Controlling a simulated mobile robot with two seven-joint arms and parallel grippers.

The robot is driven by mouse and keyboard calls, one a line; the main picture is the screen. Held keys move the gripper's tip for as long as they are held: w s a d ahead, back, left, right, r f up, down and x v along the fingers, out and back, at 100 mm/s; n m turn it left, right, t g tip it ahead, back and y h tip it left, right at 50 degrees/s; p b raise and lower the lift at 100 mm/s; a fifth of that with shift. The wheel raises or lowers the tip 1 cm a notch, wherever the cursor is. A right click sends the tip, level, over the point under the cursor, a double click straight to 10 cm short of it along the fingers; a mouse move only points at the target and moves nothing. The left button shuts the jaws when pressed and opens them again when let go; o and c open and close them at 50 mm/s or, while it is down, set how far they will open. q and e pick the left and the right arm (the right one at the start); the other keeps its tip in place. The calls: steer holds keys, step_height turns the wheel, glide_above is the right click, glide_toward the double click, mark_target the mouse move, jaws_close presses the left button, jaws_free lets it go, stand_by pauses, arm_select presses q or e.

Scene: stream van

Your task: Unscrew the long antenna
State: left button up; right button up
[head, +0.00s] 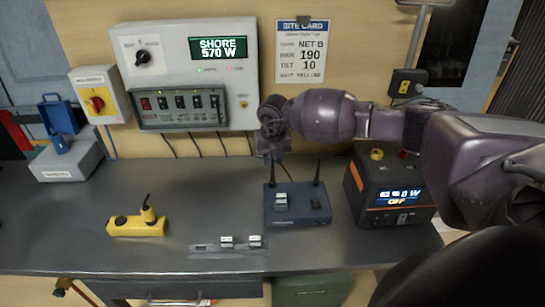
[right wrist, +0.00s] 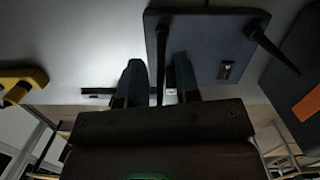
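A dark blue router box (head: 297,209) stands on the grey bench with two black antennas. The right antenna (head: 317,172) stands up clear of my arm; the left antenna (head: 271,172) rises under my right gripper (head: 274,150), its top hidden. In the right wrist view, my right gripper (right wrist: 158,80) is open, with one antenna (right wrist: 161,62) between its two fingers and a gap visible on each side. The other antenna (right wrist: 271,50) stands outside the fingers, at the right. I cannot tell surely which antenna is longer. My left gripper is not in view.
A black and orange power station (head: 390,190) stands right of the router. A yellow block (head: 137,226) with black parts lies at left, and a slotted grey strip (head: 230,246) lies in front. The SHORE panel (head: 185,65) is on the wall. Bench between is clear.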

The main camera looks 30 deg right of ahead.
steer(key=shift+r+m+p, duration=0.1)
steer(key=shift+m+p, duration=0.25)
steer(key=shift+m, duration=0.25)
steer(key=shift+m+p, duration=0.6)
steer(key=shift+m, duration=0.8)
steer(key=shift+c, duration=0.3)
jaws_close()
steer(key=shift+n, duration=0.3)
steer(key=shift+n+b, duration=0.65)
steer(key=shift+n, duration=1.05)
